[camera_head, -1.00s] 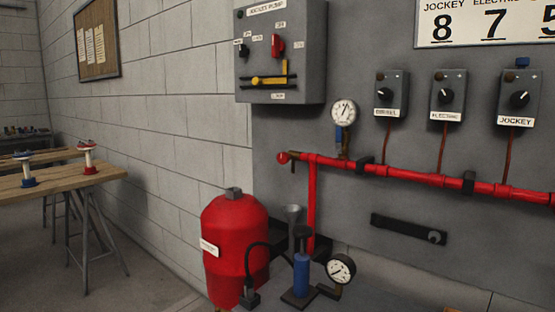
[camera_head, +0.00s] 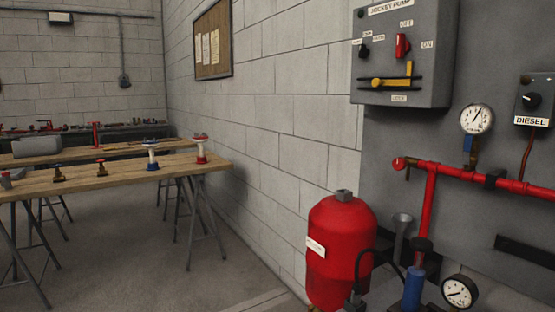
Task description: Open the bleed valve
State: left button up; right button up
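No part is labelled as the bleed valve. A red horizontal pipe (camera_head: 465,176) runs along the grey panel at the right, with a small brass-coloured fitting (camera_head: 407,172) hanging near its red left end. A pressure gauge (camera_head: 477,119) stands above the pipe on a blue and brass stem (camera_head: 469,150). I cannot tell which fitting is the bleed valve. Below are a red tank (camera_head: 340,255), a blue cylinder (camera_head: 413,288) and a second gauge (camera_head: 459,292). Neither of my grippers is in view.
A grey jockey pump box (camera_head: 405,55) and a diesel switch box (camera_head: 534,100) are on the panel. A wooden trestle table (camera_head: 110,172) at the left holds several valve-like parts. The concrete floor (camera_head: 240,275) between table and tank is clear.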

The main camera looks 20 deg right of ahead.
aim_at(399, 164)
jog(key=u, duration=0.4)
jog(key=i, duration=2.75)
jog(key=z, duration=2.7)
